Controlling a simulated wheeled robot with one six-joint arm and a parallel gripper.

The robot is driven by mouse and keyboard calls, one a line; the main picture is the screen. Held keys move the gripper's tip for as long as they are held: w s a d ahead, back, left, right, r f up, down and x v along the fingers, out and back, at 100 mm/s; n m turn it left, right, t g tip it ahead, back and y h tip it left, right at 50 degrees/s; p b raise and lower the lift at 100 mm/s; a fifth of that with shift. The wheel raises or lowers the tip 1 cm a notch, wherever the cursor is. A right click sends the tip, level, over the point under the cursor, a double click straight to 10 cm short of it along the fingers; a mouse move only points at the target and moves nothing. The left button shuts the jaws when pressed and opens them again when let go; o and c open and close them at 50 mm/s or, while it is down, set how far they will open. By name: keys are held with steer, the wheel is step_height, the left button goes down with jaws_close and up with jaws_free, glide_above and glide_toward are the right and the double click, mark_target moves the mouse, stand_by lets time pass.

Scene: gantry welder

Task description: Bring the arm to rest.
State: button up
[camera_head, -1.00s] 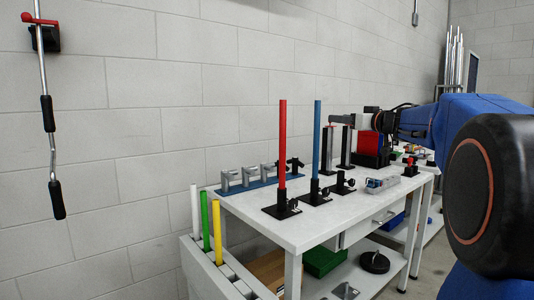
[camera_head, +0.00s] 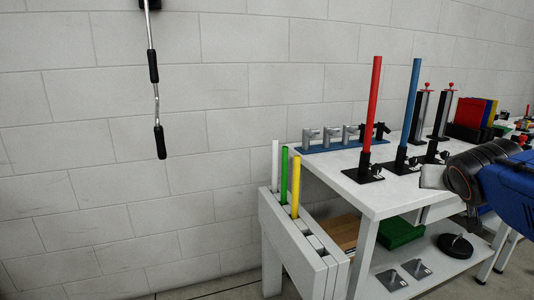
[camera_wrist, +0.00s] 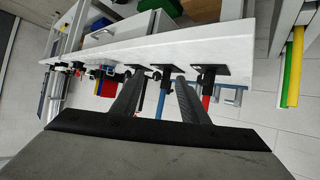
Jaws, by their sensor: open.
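My gripper (camera_wrist: 160,84) shows in the wrist view with its two dark fingers apart. Nothing is held between them. The blue rod (camera_wrist: 162,100) appears in the gap, beyond the fingers and in its own stand. In the head view my arm comes in from the right edge, in front of the workbench's right part. The fingers cannot be made out there.
A white workbench (camera_head: 372,203) carries a red rod (camera_head: 374,95), a blue rod (camera_head: 411,100) and a row of grey clamps (camera_head: 331,137). A rack (camera_head: 290,226) with white, green and yellow rods stands at its left end. A crank handle (camera_head: 154,85) hangs on the wall.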

steer(key=s+a+f+n+g+y, duration=0.2)
steer(key=s+a+f, duration=0.4)
steer(key=s+f, duration=0.3)
steer(key=s+a+f+n+g+y, duration=0.1)
steer(key=s+a+f+g+y, duration=0.2)
steer(key=s+a+f, duration=0.4)
steer(key=s+f+g, duration=0.1)
steer(key=s+f, duration=0.2)
steer(key=shift+n, duration=0.4)
stand_by(0.6)
